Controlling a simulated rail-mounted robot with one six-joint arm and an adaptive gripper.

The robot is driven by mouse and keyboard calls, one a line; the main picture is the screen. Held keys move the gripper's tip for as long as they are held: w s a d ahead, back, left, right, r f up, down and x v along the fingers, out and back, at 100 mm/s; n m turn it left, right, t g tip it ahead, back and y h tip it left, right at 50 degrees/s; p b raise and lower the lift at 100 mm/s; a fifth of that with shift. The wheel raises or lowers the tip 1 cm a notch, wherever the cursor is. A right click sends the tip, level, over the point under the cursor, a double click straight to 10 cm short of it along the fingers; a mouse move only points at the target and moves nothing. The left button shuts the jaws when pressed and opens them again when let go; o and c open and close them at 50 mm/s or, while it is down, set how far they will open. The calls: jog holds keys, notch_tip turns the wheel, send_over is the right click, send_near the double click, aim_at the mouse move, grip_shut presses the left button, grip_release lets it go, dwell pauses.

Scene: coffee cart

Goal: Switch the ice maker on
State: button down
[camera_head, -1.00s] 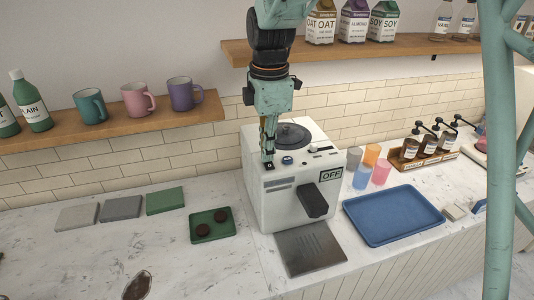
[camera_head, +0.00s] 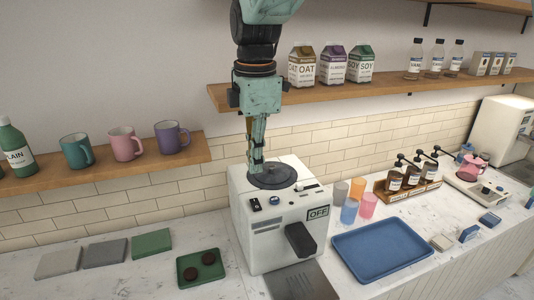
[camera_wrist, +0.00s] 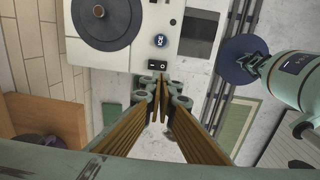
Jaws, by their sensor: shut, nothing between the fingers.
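The ice maker, taken to be the white machine (camera_head: 262,240) with a round dark lid, stands on the counter. Its front sign (camera_head: 318,212) reads OFF. My gripper (camera_head: 256,169) is shut and empty, pointing down. In the head view its tips appear over the lid's left edge, above and behind the switch; contact cannot be told.
A blue tray (camera_head: 385,272), several cups (camera_head: 349,210) and a pump-bottle rack (camera_head: 382,190) stand to the right. A green tray (camera_head: 183,277) lies to the left. Shelves with mugs (camera_head: 125,143) and cartons (camera_head: 333,63) are behind. Space above the front panel is clear.

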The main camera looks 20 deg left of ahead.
jog(key=shift+s+r, duration=0.2)
jog(key=shift+r, duration=0.95)
